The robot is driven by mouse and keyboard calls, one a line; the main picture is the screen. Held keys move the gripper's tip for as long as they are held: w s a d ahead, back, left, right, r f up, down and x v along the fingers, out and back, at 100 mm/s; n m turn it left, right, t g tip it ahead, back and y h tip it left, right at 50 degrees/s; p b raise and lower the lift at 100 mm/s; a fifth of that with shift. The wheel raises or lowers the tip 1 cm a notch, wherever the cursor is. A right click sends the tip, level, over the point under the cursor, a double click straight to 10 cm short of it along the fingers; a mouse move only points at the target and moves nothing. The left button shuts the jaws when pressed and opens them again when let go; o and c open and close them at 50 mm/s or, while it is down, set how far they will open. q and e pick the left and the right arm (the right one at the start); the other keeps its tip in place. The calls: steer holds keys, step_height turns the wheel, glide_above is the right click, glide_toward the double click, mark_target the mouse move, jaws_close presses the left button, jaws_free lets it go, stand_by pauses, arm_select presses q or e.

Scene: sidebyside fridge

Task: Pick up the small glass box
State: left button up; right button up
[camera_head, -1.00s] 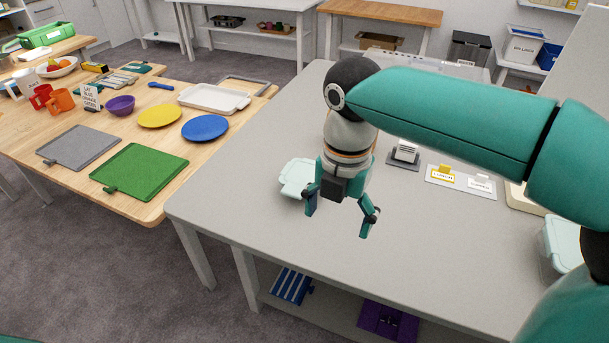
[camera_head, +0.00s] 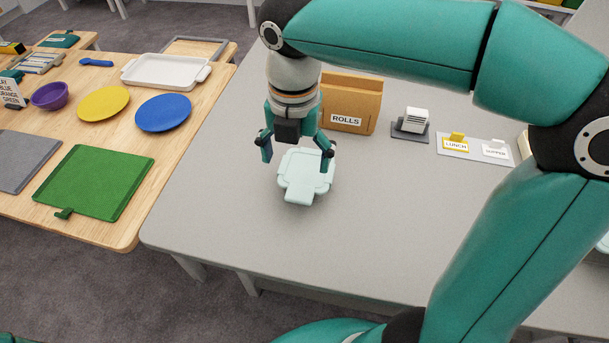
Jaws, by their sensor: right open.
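A small pale mint, translucent box with a clip lid (camera_head: 304,177) lies on the grey table, left of its middle. It is likely the small glass box. Whether the fingers touch the box cannot be told. My left gripper is not in view.
A brown holder labelled ROLLS (camera_head: 352,104) stands just behind the box. A dark stand with white cards (camera_head: 411,124) and a tray with LUNCH and SUPPER labels (camera_head: 475,147) are further right. The grey table's front (camera_head: 380,245) is clear.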

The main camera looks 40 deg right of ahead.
mark_target(297, 199)
step_height(297, 199, down, 8)
steer(key=shift+b, duration=0.35)
steer(key=shift+s+f, duration=0.1)
steer(key=shift+f, duration=2.5)
steer(key=c, duration=1.4)
